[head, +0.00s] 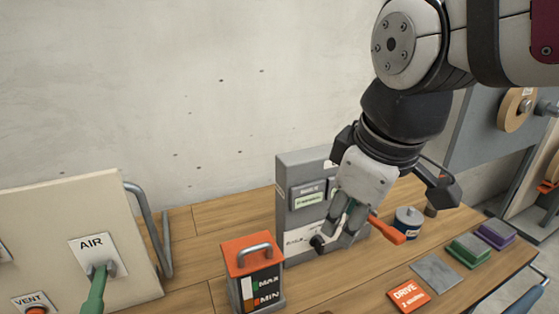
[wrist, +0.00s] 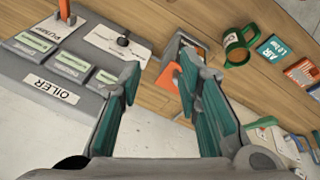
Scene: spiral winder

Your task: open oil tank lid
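The oil tank (head: 258,287) is a dark box with a MAX/MIN gauge on its front, standing on the wooden bench. Its orange lid (head: 237,245) lies closed on top and carries a grey bar handle (head: 254,251). My gripper (head: 343,232) is to the right of the tank and higher, in front of the grey oiler box, apart from the lid. In the wrist view my gripper (wrist: 158,82) has its two fingers spread with nothing between them. The orange lid (wrist: 168,79) shows beyond them, partly hidden by the right finger.
The grey OILER box (wrist: 60,83) has a black knob (head: 317,243) and an orange-handled lever (head: 386,229). Left stands the AIR panel (head: 70,225) with a green lever. A green mug (wrist: 236,48) and coloured blocks (head: 468,248) are on the bench.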

